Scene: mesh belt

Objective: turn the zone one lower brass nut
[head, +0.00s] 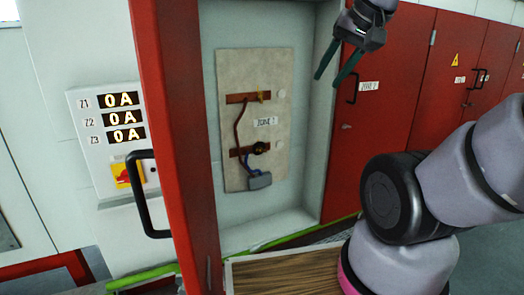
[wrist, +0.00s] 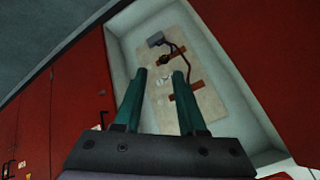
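The zone one panel (head: 232,75) is a beige board inside an open red cabinet, labelled ZONE 1; it also shows turned round in the wrist view (wrist: 205,107). The lower copper bar (head: 238,152) carries a small dark round part with a little yellow (head: 260,148), where the lower nut sits; its details are too small to tell.
The open red door (head: 178,130) with a black handle stands left of the panel. A meter box (head: 85,118) reads 0A on three rows, with a red switch (head: 130,175). A grey box (head: 260,181) hangs below the lower bar. Closed red cabinets (head: 395,100) stand right.

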